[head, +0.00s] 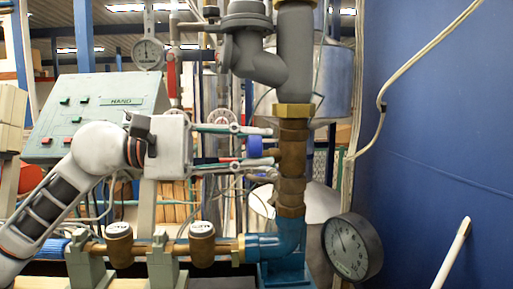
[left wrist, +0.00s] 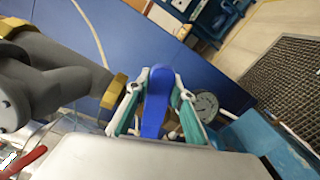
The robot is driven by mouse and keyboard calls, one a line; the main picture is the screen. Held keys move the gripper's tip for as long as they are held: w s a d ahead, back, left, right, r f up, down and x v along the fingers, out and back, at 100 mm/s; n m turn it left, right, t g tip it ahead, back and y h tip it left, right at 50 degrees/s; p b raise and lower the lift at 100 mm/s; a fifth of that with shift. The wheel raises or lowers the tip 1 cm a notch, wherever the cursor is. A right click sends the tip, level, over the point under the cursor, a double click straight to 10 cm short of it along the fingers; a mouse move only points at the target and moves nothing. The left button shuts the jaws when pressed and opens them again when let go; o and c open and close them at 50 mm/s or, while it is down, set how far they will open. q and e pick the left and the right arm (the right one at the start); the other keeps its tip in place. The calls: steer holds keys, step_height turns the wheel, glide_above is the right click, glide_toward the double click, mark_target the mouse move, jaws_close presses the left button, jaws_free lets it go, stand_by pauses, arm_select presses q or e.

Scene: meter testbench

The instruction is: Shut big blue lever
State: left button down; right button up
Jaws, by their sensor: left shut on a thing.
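The big blue lever (head: 255,146) sits on the brass valve body (head: 292,145) of the vertical pipe. In the head view only a short blue piece of it shows between my fingers. In the left wrist view the lever (left wrist: 156,103) is a long blue bar lying between both fingers. My left gripper (head: 268,150) reaches in from the left, with its fingers above and below the lever. It is shut on the lever. Its green and grey fingers also show in the left wrist view (left wrist: 160,82). My right gripper is not in view.
A round gauge (head: 351,247) is low on the right of the pipe. A control panel (head: 95,115) stands at the left. Two small meters (head: 119,240) (head: 202,240) sit on the lower pipe. A grey pipe (head: 262,62) bends above the fingers. A blue wall (head: 440,130) closes the right.

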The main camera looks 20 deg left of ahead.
arm_select(q)
steer(key=f+m+b, duration=0.2)
steer(key=f, duration=0.1)
steer(key=f+m+b, duration=0.1)
steer(key=m, duration=0.1)
steer(key=shift+s+d+f+b, duration=0.15)
steer(key=shift+s+f+b, duration=0.05)
steer(key=shift+s+b, duration=0.1)
stand_by(0.4)
steer(key=c, duration=1.7)
jaws_free()
steer(key=shift+v, duration=6.05)
